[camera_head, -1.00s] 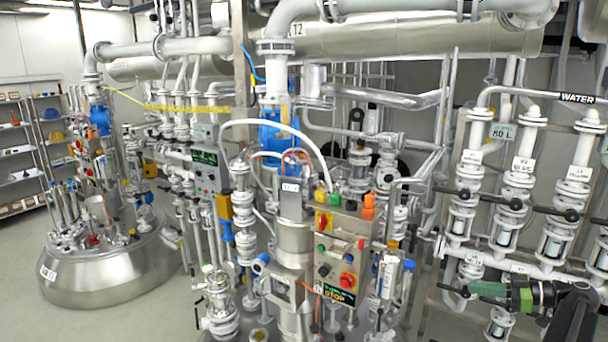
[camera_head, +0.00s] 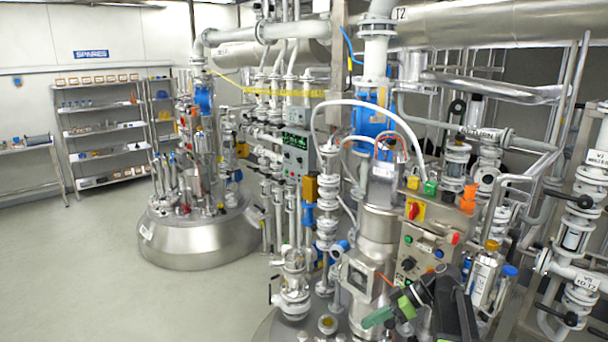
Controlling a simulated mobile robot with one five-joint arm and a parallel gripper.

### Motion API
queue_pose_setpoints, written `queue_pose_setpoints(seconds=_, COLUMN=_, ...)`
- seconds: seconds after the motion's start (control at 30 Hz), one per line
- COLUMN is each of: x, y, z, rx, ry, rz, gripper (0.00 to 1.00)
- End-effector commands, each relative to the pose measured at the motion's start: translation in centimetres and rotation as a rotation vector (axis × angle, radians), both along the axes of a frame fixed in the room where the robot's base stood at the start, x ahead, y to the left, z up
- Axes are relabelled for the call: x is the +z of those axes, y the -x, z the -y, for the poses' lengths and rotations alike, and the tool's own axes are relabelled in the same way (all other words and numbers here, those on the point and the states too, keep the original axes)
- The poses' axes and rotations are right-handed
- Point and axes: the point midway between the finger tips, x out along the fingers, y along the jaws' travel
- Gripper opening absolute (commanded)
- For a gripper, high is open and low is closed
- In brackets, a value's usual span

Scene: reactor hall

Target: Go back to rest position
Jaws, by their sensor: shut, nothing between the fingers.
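My gripper (camera_head: 384,313), with green fingers and a dark body, shows at the lower middle right. Its fingers are shut and nothing shows between them. It points left in the picture, in front of the lower part of the control box (camera_head: 420,247) and the steel column beside it. My dark forearm rises from the bottom edge on its right and hides part of the equipment behind. Whether the gripper touches anything there cannot be told.
Valves and pipes (camera_head: 575,235) crowd the right side. A steel vessel (camera_head: 200,240) stands left of centre. Shelves (camera_head: 105,135) under a SPARES sign (camera_head: 91,54) and a side table (camera_head: 28,150) stand at the back left. The floor (camera_head: 90,270) at left is clear.

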Motion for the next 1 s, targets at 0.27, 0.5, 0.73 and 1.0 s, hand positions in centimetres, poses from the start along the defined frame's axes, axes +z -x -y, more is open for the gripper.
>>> queue_pose_setpoints(seconds=0.27, x=-9.4, y=6.5, z=-11.0, rx=-0.138, ry=0.45, rz=-0.312, gripper=0.0)
queue_pose_setpoints(seconds=0.5, x=-12.1, y=8.7, z=-6.2, rx=-0.647, ry=0.766, rz=-0.454, gripper=0.0)
queue_pose_setpoints(seconds=0.73, x=-12.3, y=7.7, z=-3.0, rx=-1.043, ry=0.809, rz=-0.53, gripper=0.0)
queue_pose_setpoints(seconds=1.0, x=-12.4, y=7.7, z=-3.6, rx=-1.093, ry=0.794, rz=-0.556, gripper=0.0)
